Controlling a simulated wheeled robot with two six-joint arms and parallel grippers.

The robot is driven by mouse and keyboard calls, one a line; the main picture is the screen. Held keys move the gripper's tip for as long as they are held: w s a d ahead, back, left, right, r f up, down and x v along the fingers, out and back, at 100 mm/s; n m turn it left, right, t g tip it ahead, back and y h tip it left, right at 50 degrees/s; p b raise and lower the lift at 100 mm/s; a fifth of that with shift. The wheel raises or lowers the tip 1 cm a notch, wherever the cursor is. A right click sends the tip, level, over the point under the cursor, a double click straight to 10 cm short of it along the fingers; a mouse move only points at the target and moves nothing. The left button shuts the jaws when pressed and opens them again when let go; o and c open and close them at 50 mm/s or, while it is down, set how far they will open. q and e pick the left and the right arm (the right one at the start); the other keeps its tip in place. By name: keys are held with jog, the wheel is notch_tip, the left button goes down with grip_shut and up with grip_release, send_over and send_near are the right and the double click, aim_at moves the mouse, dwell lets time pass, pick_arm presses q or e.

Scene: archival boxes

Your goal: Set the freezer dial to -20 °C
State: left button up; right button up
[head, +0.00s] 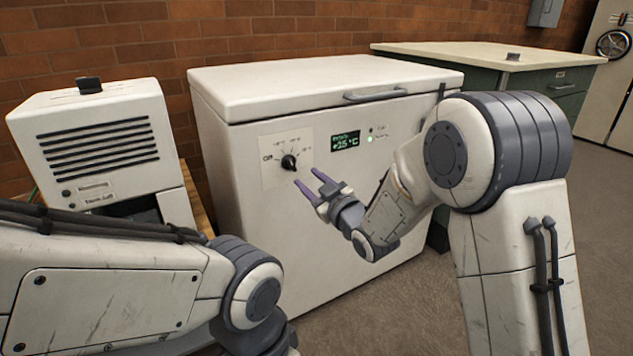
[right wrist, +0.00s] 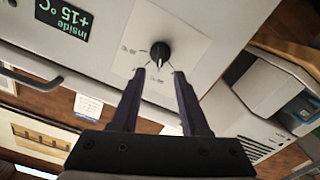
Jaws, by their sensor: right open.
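The freezer dial is a small black knob (head: 289,162) on a pale plate with printed marks, with "Off" at its left. I cannot tell for certain which mark it points to. The knob also shows in the right wrist view (right wrist: 160,50), just beyond the fingertips. My right gripper (head: 306,176) is open and empty, its two purple fingers aimed at the knob, a little apart from it. The freezer (head: 330,235) is a white chest with its lid shut. Its green display (head: 345,142) reads +15 °C inside in the right wrist view (right wrist: 66,22). My left gripper is out of view.
A white vented machine (head: 95,140) stands left of the freezer. A green cabinet with a pale top (head: 500,57) stands at the right. The freezer's lid handle (head: 376,95) juts out above the display. Grey floor (head: 400,310) lies in front.

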jog(key=shift+v, duration=1.6)
